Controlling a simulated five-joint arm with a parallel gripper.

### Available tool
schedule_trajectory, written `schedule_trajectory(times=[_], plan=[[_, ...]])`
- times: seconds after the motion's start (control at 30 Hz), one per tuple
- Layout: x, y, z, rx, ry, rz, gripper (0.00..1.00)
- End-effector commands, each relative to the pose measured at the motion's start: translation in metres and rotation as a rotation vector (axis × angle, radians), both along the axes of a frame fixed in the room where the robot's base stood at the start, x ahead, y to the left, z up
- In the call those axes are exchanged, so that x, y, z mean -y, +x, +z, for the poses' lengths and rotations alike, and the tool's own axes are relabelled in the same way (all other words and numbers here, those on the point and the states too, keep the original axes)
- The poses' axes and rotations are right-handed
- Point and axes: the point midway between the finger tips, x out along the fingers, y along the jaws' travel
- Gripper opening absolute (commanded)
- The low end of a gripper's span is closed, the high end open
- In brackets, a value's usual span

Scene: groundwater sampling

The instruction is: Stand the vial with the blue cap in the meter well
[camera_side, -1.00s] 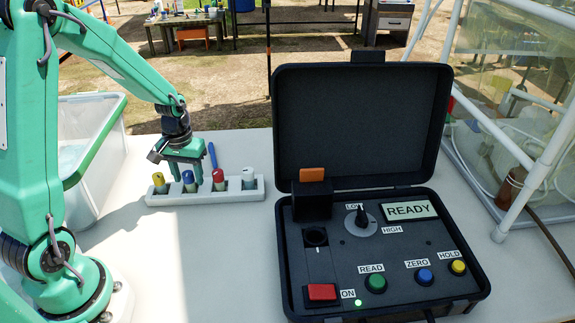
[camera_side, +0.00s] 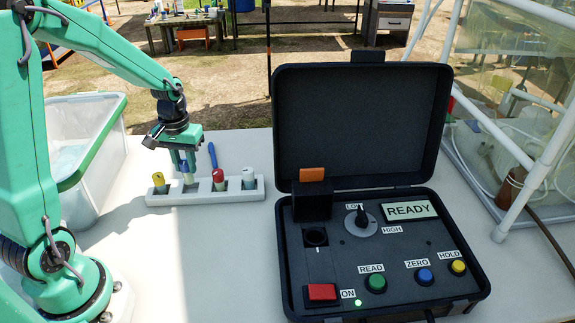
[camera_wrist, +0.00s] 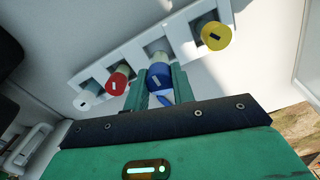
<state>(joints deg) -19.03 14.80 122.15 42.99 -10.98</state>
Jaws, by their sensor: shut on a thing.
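My gripper (camera_side: 184,163) is shut on the blue-capped vial (camera_side: 187,178), just above the white rack. The vial looks upright and partly raised; whether its bottom is still inside the rack hole I cannot tell. In the wrist view the blue cap (camera_wrist: 159,76) sits between the two green fingers (camera_wrist: 158,84). The well looks empty.
The white rack (camera_side: 170,199) also holds yellow-capped (camera_side: 159,180), red-capped (camera_side: 218,176) and white-capped (camera_side: 248,175) vials. A blue pen-like item (camera_side: 212,155) shows behind it. A clear bin (camera_side: 85,150) stands left. The tabletop between rack and case is clear.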

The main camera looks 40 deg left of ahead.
Motion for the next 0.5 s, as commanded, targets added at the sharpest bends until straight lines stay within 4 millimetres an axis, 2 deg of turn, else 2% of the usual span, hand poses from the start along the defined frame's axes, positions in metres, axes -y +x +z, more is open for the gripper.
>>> schedule_trajectory(times=[0.5], plan=[[0.085, -0.018, 0.054, 0.002, 0.000, -0.006, 0.00]])
